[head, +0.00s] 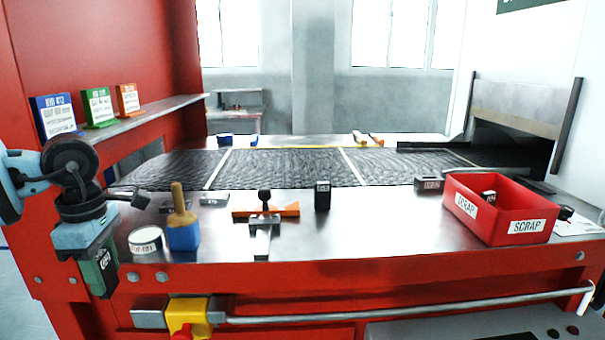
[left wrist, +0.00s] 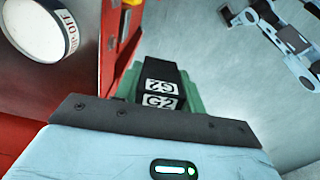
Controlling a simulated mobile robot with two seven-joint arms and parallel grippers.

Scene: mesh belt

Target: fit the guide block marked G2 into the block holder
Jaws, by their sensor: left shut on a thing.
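My left gripper (head: 98,268) is at the left, in front of the table's front edge, pointing down. It is shut on a black block with white labels reading G2 (left wrist: 160,88), held between green fingers in the left wrist view. In the head view the block is mostly hidden by the gripper. An orange fixture with a black knob and a grey metal bar (head: 285,210) lies at the table's front middle; I cannot tell for sure that it is the block holder.
A blue block with a wooden handle (head: 183,238) and a white round tub (head: 145,240) stand near the gripper. A black labelled block (head: 322,195) stands right of the fixture. A dark block (head: 428,183) and a red SCRAP bin (head: 505,238) are at right. Mesh belt (head: 285,167) runs behind.

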